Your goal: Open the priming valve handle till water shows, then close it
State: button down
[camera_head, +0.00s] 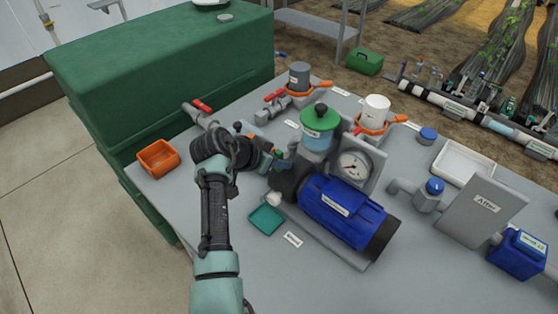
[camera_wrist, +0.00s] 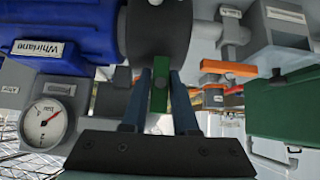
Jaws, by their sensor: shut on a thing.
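The pump has a blue motor (camera_head: 340,208), a dark front housing (camera_head: 287,180) and a clear bluish pot (camera_head: 318,141) under a green lid (camera_head: 321,117). My gripper (camera_head: 275,157) reaches in from the left at the pump's front end. In the wrist view my gripper (camera_wrist: 162,78) has both fingers around a small green handle (camera_wrist: 160,96), which I take for the priming valve handle. It is shut on it, just by the dark housing. How far the handle is turned is hard to tell. I cannot make out running water.
A pressure gauge (camera_head: 354,167) stands beside the pump. A teal tray (camera_head: 267,219) lies in front of it. An orange bin (camera_head: 158,158) is at the table's left. Pipes with red-handled valves (camera_head: 201,105) stand behind my arm. A grey panel (camera_head: 484,208) is at right.

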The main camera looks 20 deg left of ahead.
dwell(0.4)
jog(key=c, duration=0.8)
grip_release()
jog(key=shift+o, duration=0.2)
jog(key=v, duration=1.3)
